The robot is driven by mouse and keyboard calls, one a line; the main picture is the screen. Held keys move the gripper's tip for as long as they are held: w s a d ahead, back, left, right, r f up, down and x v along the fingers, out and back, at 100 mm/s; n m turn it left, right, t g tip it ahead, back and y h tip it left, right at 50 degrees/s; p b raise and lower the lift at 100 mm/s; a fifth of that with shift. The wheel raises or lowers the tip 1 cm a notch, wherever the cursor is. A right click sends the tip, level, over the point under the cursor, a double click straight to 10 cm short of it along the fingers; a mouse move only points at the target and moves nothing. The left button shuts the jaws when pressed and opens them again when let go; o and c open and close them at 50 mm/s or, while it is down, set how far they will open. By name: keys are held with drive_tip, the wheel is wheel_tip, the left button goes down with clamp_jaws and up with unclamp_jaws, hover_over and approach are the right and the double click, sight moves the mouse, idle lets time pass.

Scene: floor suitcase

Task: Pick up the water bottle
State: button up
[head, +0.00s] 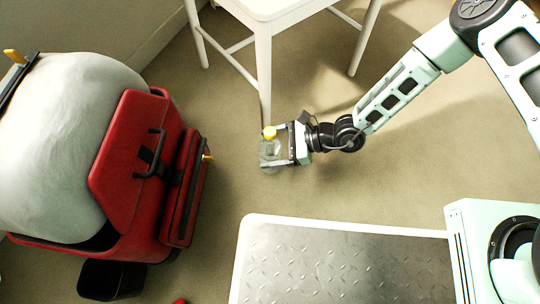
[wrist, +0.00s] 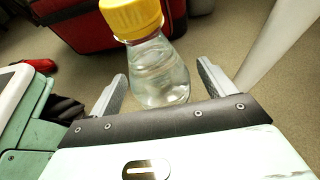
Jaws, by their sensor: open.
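The water bottle (wrist: 158,72) is clear with a yellow cap and stands upright on the floor. In the head view the bottle (head: 269,148) is beside the front leg of a white chair. My gripper (head: 276,148) is open and low, with its fingers reaching to either side of the bottle. In the wrist view my gripper's fingers (wrist: 162,88) stand apart left and right of the bottle, with gaps showing on both sides. The bottle's base is hidden behind the gripper body.
A white chair (head: 264,60) stands right behind the bottle. A red suitcase (head: 125,200) with a large pale bundle is at the left. A dark bin (head: 110,281) sits at its lower edge. My metal-plated base (head: 340,265) is at the bottom. Open carpet lies between.

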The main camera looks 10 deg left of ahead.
drive_tip(key=shift+a, duration=0.15)
drive_tip(key=c, duration=1.3)
drive_tip(key=shift+c, duration=0.6)
drive_tip(key=shift+r, duration=0.1)
